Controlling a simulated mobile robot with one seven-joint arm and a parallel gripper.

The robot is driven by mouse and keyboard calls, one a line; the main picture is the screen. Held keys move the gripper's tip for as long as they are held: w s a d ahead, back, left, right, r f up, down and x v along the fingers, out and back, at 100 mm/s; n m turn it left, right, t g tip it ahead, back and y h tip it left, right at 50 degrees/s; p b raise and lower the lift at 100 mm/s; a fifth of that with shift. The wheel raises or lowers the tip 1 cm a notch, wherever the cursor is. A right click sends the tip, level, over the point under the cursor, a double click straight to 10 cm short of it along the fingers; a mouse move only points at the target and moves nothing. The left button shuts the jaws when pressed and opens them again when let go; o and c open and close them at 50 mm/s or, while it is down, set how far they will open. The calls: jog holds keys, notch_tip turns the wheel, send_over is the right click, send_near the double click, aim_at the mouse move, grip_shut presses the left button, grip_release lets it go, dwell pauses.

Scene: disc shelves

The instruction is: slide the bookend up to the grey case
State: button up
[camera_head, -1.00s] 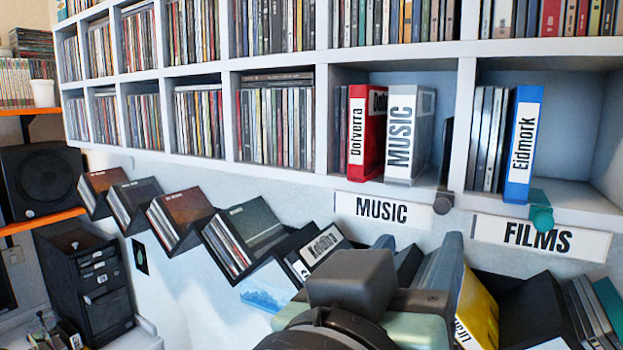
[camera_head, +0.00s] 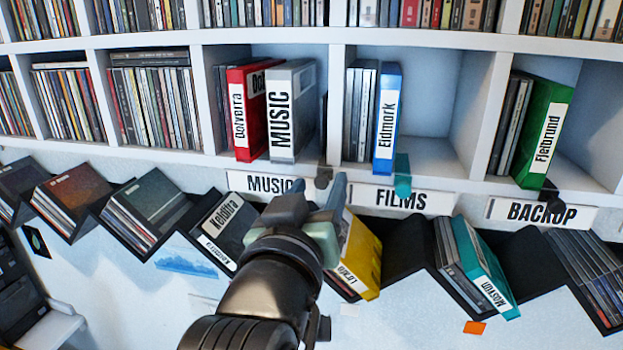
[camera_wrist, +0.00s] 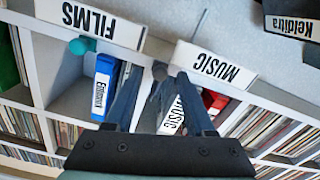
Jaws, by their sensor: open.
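The grey case (camera_head: 290,112), labelled MUSIC, stands upright in the compartment above the MUSIC sign, right of a red case. It also shows upside down in the wrist view (camera_wrist: 172,114). The bookend has a dark grey knob (camera_head: 323,177) at the shelf's front edge, right of the grey case. Its thin dark plate is mostly hidden against the divider, and the gap to the case is hard to judge. In the wrist view the knob (camera_wrist: 160,71) appears between the fingertips. My gripper (camera_head: 319,188) is open just in front of the knob; contact cannot be told.
A blue case (camera_head: 387,115) and a teal-knobbed bookend (camera_head: 402,176) are in the FILMS compartment. A green case (camera_head: 542,133) and a black knob (camera_head: 550,199) are in the BACKUP one. Slanted racks with discs and a yellow case (camera_head: 358,255) lie below the shelf.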

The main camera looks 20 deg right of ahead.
grip_shut()
dwell(1.4)
